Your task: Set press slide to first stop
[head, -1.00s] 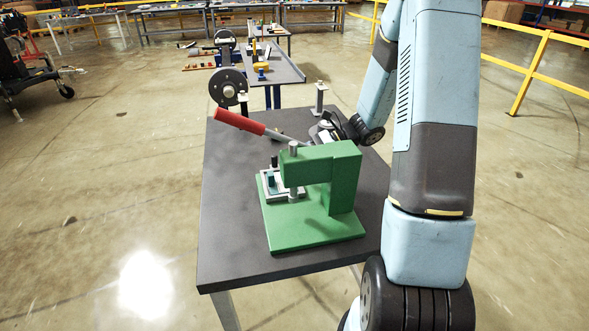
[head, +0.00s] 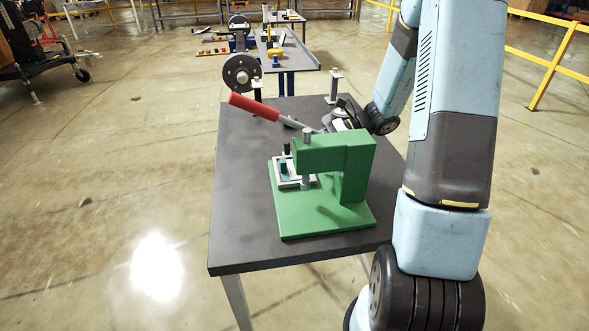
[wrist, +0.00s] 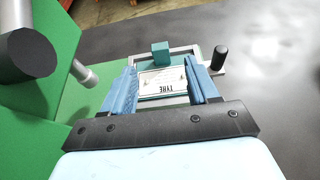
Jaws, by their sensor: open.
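The green press (head: 325,205) stands on the dark table, with a red-handled lever (head: 254,106) slanting up to the left. Its slide (head: 298,184) is a light grey frame low under the press head, with a black knob (head: 287,148). In the wrist view the slide frame (wrist: 182,50) holds a teal block (wrist: 160,52) and a white plate (wrist: 162,82) with dark lettering. The knob (wrist: 219,55) stands at the frame's right side. My gripper (wrist: 165,72) is open, its blue fingers apart on either side of the plate in the picture. In the head view the press largely hides it.
The press head (wrist: 30,55) and column fill the left of the wrist view, close to the left finger. The dark table top (head: 240,190) is clear left of the press. A small post (head: 334,85) stands at the far edge. Another table (head: 300,58) lies beyond.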

